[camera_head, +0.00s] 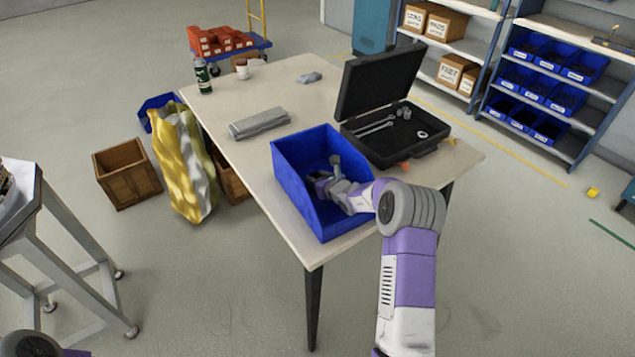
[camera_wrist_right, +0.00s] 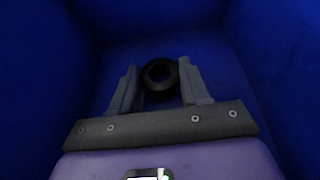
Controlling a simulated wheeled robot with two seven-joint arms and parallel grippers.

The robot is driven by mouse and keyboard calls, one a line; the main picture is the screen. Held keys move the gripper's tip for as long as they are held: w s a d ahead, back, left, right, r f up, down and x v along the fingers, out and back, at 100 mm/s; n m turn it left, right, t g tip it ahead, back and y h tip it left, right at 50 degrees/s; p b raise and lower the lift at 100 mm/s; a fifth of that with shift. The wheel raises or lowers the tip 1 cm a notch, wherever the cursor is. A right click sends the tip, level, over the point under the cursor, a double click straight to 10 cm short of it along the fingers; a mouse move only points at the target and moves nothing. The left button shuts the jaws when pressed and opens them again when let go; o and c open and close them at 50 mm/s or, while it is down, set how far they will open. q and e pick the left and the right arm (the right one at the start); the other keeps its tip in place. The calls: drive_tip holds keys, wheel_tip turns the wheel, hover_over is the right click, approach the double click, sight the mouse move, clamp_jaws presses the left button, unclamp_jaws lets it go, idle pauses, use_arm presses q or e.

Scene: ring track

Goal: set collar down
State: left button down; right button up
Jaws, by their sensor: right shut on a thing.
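The collar (camera_wrist_right: 145,78) is a dark ring between the fingers of my right gripper (camera_wrist_right: 155,88) in the wrist view. The gripper is shut on it, with the ring's hole facing the camera. In the head view my right gripper (camera_head: 322,181) reaches down inside the blue bin (camera_head: 300,205) on the table. The collar cannot be made out in the head view. Blue walls surround the gripper in the wrist view; whether the collar touches the bin floor I cannot tell. My left gripper is not in view; only part of my left arm shows at the lower left corner.
The table (camera_head: 290,97) also bears an open black case (camera_head: 385,85) with wrenches and rings, a grey block (camera_head: 258,123), a green bottle (camera_head: 202,76) and a white jar (camera_head: 243,70). The table's left middle is clear. A wooden crate (camera_head: 127,174) stands on the floor.

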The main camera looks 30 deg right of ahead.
drive_tip(key=shift+f, duration=0.2)
drive_tip(key=shift+f, duration=0.15)
drive_tip(key=o, duration=1.2)
drive_tip(key=shift+c, duration=0.2)
drive_tip(key=shift+s+r, duration=0.2)
drive_tip(key=shift+r, duration=0.15)
drive_tip(key=p+v, duration=0.1)
drive_tip(key=v, duration=0.6)
drive_tip(key=shift+f+p, duration=0.1)
drive_tip(key=shift+p, duration=0.2)
